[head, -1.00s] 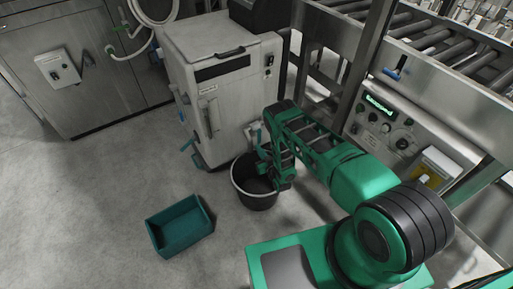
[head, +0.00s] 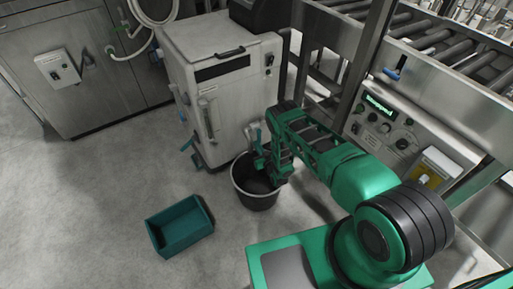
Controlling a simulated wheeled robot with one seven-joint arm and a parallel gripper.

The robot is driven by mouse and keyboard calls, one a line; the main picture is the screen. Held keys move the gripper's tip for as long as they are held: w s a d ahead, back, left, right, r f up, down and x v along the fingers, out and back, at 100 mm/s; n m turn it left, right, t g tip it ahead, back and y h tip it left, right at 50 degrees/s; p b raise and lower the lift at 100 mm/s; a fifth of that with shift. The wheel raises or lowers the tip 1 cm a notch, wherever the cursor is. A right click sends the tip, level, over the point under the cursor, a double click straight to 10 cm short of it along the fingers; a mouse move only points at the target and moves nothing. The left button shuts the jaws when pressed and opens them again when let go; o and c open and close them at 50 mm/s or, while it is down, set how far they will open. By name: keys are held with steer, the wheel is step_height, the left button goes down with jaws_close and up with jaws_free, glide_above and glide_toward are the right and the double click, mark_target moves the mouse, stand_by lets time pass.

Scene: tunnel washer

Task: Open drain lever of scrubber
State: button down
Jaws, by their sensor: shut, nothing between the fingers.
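The scrubber (head: 215,95) is the off-white cabinet with a dark display and a black top handle, left of my arm. A small teal lever-like piece (head: 257,136) shows at its lower right side, above the bucket; I take it to be the drain lever. My gripper (head: 262,165) points down beside this piece, over the bucket's mouth. It is shut with nothing held. The fingertips are small and partly hidden by my wrist, so I cannot tell whether they touch the lever. The black bucket (head: 254,200) stands on the floor under my gripper.
A teal open bin (head: 181,229) lies on the floor at front left. Another teal lever (head: 187,146) sticks out at the scrubber's lower left. A control panel (head: 383,125) and roller conveyor (head: 428,42) stand right of my arm. The floor at left is clear.

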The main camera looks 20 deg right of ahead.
steer(key=shift+w+d, duration=0.25)
steer(key=shift+d, duration=0.55)
steer(key=shift+w+d, duration=0.2)
steer(key=shift+d, duration=0.55)
